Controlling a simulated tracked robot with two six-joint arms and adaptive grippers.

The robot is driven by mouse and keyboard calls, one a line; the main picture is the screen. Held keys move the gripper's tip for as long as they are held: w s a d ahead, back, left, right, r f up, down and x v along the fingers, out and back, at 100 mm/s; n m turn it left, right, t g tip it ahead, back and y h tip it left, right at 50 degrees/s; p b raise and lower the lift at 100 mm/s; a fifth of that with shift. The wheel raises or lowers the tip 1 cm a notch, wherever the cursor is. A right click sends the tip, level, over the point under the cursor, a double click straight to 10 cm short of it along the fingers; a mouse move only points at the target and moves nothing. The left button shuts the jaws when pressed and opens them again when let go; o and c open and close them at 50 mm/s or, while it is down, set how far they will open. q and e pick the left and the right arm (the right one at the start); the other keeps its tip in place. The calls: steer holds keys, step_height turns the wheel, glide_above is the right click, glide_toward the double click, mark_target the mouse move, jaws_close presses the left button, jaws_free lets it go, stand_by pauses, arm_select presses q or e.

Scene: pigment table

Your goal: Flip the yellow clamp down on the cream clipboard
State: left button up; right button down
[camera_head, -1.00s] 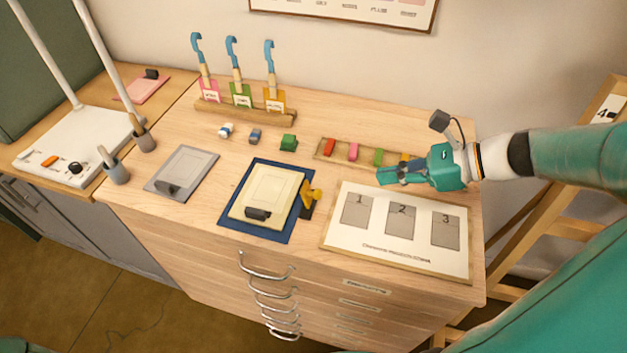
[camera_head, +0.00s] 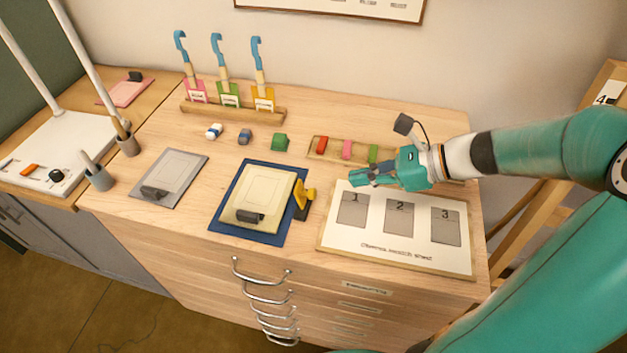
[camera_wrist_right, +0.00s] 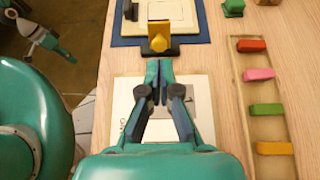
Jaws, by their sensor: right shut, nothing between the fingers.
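The cream clipboard (camera_head: 262,188) lies on a dark blue mat (camera_head: 228,232), with a dark clip at its front edge. The yellow clamp (camera_head: 304,196) stands raised on a black base at the clipboard's right side. It also shows in the right wrist view (camera_wrist_right: 158,38), straight ahead of the fingertips. My right gripper (camera_head: 355,178) is shut and empty, to the right of the clamp and apart from it, above the numbered sheet's upper left. In the wrist view its fingertips (camera_wrist_right: 158,68) are together. My left gripper (camera_wrist_right: 40,38) shows small and away from the table; its opening is unclear.
The numbered sheet (camera_head: 345,244) lies at the right. A tray of coloured blocks (camera_head: 333,158) is behind it. A grey clipboard (camera_head: 190,172) lies to the left. Small blocks, including a green one (camera_head: 280,142), and a rack (camera_head: 240,113) stand at the back.

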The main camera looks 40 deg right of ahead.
mark_target(299, 186)
steer(key=x, duration=0.5)
steer(key=r+x, duration=0.1)
steer(key=x, duration=0.4)
steer(key=shift+w+a+f, duration=0.15)
steer(key=shift+w+a, duration=0.25)
steer(key=shift+w, duration=0.05)
